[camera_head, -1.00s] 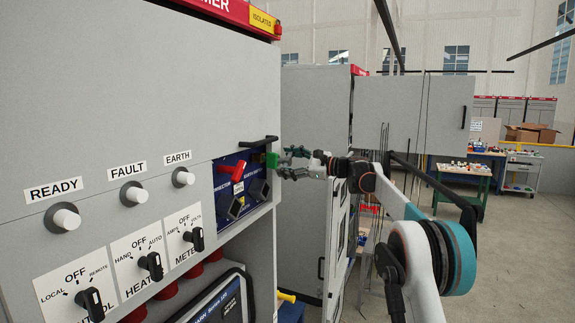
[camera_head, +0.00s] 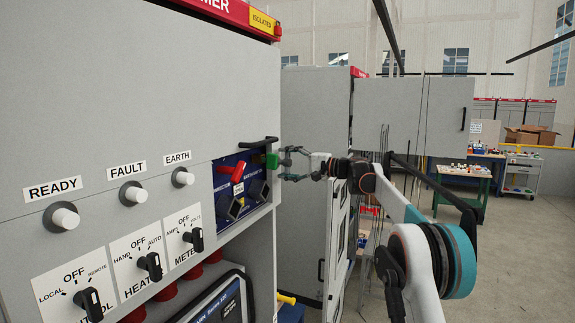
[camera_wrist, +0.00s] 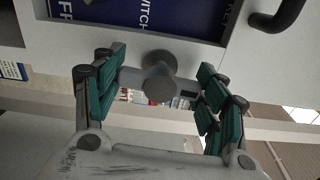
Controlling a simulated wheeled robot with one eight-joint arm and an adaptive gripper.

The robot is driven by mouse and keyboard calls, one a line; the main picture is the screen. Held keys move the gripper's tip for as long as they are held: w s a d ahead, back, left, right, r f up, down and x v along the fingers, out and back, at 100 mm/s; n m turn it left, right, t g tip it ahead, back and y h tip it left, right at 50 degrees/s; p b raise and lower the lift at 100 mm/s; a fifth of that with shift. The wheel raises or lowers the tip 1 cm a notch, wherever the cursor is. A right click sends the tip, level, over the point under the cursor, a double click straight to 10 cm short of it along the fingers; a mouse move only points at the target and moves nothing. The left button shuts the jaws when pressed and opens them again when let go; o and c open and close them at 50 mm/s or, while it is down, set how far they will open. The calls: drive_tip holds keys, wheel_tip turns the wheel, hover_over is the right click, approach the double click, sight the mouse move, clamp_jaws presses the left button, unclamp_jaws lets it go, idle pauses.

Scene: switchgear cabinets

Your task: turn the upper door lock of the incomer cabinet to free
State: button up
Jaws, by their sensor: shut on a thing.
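The lock cannot be made out clearly in the head view.
A black door handle (camera_head: 258,142) juts out just above the gripper. A blue panel with a red lever (camera_head: 236,172) lies to the left. Several knobs and selector switches (camera_head: 150,265) line the cabinet front. Another grey cabinet (camera_head: 315,130) stands behind.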

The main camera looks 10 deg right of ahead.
drive_tip(key=shift+n, duration=0.5)
drive_tip(key=o, duration=1.1)
drive_tip(key=v, duration=1.2)
